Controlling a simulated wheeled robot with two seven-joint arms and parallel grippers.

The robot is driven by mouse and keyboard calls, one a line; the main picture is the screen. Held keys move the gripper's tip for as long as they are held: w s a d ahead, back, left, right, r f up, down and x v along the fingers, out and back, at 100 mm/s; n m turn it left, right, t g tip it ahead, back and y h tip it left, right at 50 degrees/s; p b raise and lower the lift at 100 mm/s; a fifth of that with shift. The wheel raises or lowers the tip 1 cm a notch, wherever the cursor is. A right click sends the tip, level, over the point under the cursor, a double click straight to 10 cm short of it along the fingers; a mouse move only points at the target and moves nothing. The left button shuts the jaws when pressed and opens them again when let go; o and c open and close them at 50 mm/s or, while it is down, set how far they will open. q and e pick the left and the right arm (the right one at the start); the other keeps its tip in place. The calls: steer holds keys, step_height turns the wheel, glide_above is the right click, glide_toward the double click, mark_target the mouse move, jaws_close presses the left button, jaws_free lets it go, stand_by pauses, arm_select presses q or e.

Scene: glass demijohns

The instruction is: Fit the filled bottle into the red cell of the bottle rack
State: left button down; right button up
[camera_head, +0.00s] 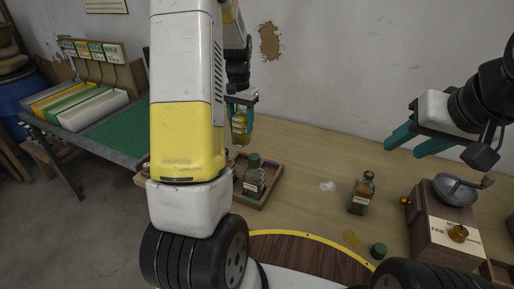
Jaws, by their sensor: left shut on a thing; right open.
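My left gripper (240,112) is shut on a small bottle with yellowish contents (239,128), held upright between its teal fingers, behind my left arm. A low brown wooden tray, apparently the bottle rack (264,201), lies below and slightly right of it. A clear bottle with a green cap and white label (254,182) stands in the rack. My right gripper (404,144) is open and empty at the upper right, above the table.
A green cap (378,250) lies near the front. A wooden grinder (428,232) with a metal bowl stands at the right. The table between rack and brown bottle is mostly clear.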

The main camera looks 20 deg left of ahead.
arm_select(q)
step_height(320, 180, down, 10)
steer(key=shift+f, duration=0.2)
stand_by(0.3)
steer(key=shift+f, duration=0.1)
steer(key=c, duration=0.6)
jaws_free()
